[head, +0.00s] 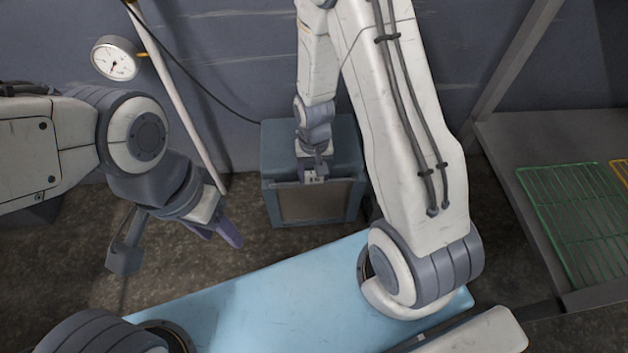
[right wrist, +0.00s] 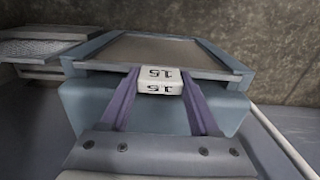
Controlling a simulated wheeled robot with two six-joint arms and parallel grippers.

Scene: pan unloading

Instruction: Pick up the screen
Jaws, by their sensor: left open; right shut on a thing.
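The screen (head: 312,203) is a boxy blue-grey unit with a flat brownish-grey panel, standing on the floor against the back wall. Its panel and frame also fill the upper middle of the right wrist view (right wrist: 155,48). My right gripper (head: 314,174) is at the top edge of the panel. In the right wrist view its purple fingers are shut on a small white block (right wrist: 160,87) marked "15" at the frame's edge. I cannot tell whether the block is fixed to the screen. My left gripper (head: 178,248) is open and empty, left of the screen.
A light blue surface (head: 270,305) lies in front of the screen. A grey bench (head: 530,137) with a green wire rack (head: 575,215) stands at the right. A round gauge (head: 115,58), a pale pole (head: 180,95) and a dark cable are by the back wall.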

